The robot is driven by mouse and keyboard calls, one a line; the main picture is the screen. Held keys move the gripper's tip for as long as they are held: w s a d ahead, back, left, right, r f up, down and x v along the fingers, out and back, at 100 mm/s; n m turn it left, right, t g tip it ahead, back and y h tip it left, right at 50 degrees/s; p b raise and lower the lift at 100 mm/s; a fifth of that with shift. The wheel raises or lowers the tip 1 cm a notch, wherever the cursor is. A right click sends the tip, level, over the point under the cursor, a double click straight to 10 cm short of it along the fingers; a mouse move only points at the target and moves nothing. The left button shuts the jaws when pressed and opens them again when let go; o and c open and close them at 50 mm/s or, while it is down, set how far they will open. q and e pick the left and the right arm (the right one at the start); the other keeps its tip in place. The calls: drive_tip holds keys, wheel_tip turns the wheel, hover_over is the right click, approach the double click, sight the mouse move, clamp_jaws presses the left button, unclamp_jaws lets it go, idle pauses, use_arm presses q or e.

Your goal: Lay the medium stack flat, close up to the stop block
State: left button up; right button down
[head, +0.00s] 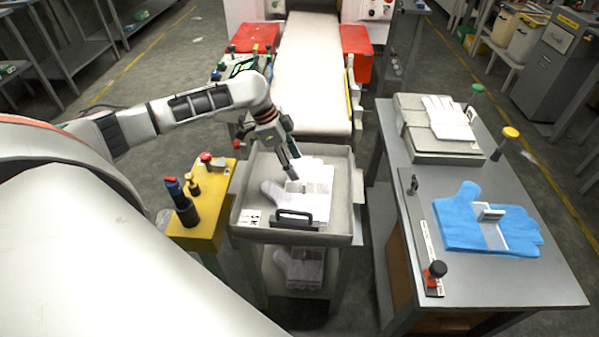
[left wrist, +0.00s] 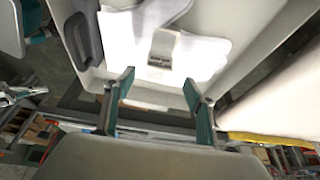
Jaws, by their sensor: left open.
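White glove stacks (head: 300,190) lie in the grey tray (head: 340,240) on the cart. They also show in the left wrist view (left wrist: 205,55), with a small grey tab on them. My left gripper (head: 293,173) is over the tray, open, its fingers pointing down close to the white gloves. In the left wrist view, its two fingertips (left wrist: 158,82) stand apart with nothing between them. A blue glove stack (head: 475,222) with a pale band lies flat on the right table. I cannot tell which stack is the medium one, nor identify the stop block for certain.
The right table (head: 545,285) carries a grey box (head: 420,142) with white gloves on top, and knobbed posts. A pale conveyor (head: 310,75) lies behind. More white gloves (head: 300,268) lie on the cart's lower shelf.

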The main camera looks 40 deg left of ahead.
use_arm(q)
drive_tip(key=shift+p+v, duration=0.3)
drive_tip(key=shift+v, duration=1.7)
drive_tip(key=shift+s+f, duration=0.1)
